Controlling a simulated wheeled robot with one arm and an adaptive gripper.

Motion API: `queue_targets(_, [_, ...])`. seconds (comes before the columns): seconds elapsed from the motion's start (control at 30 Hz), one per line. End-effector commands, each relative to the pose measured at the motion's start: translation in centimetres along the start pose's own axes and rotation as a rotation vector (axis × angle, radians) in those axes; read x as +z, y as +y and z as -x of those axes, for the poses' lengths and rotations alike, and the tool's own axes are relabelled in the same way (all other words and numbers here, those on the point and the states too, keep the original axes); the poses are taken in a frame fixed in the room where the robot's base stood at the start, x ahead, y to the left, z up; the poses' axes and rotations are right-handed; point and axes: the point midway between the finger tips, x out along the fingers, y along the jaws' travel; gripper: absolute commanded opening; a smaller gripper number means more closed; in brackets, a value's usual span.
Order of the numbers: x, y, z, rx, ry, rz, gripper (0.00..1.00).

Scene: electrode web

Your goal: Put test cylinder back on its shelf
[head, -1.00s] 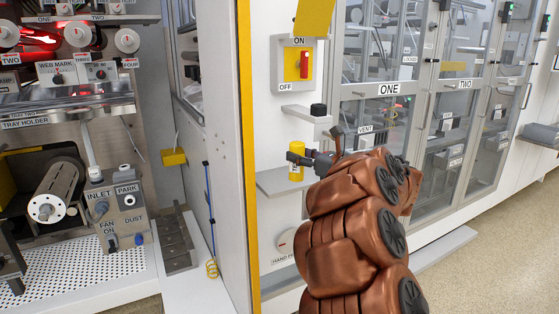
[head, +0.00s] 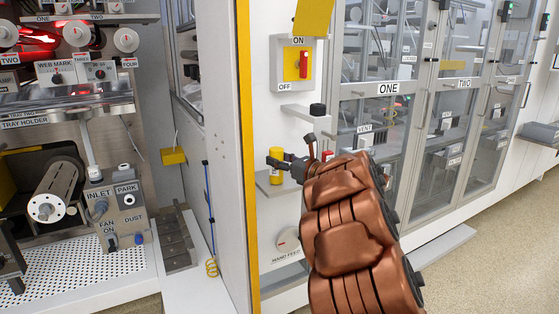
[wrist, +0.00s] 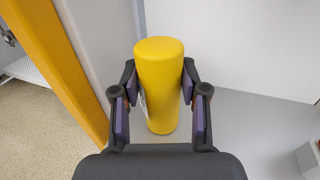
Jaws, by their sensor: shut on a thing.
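The yellow test cylinder (head: 275,177) stands upright at the small grey shelf (head: 268,190) on the white wall panel. In the wrist view the cylinder (wrist: 160,75) is between the two dark fingers with purple pads, and a pale label shows at its left edge. My gripper (head: 277,163) is shut on the cylinder's sides; it also shows in the wrist view (wrist: 160,88). The cylinder's base is over the grey shelf surface (wrist: 235,130); I cannot tell whether it touches. My copper-coloured arm hides the shelf's right part.
A yellow-edged upright panel (head: 246,150) stands close to the left of the shelf. The red ON/OFF switch (head: 304,65) and glass cabinet ONE (head: 388,110) are near. A grey block (wrist: 309,158) sits at right.

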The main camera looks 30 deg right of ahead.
Motion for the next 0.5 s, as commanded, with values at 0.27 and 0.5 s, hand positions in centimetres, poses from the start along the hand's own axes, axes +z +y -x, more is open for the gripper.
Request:
queue_targets(0.27, [-0.16,-0.02,0.02,0.000,-0.001,0.000,0.03])
queue_targets(0.5, [-0.24,-0.02,0.03,0.000,0.000,0.000,0.54])
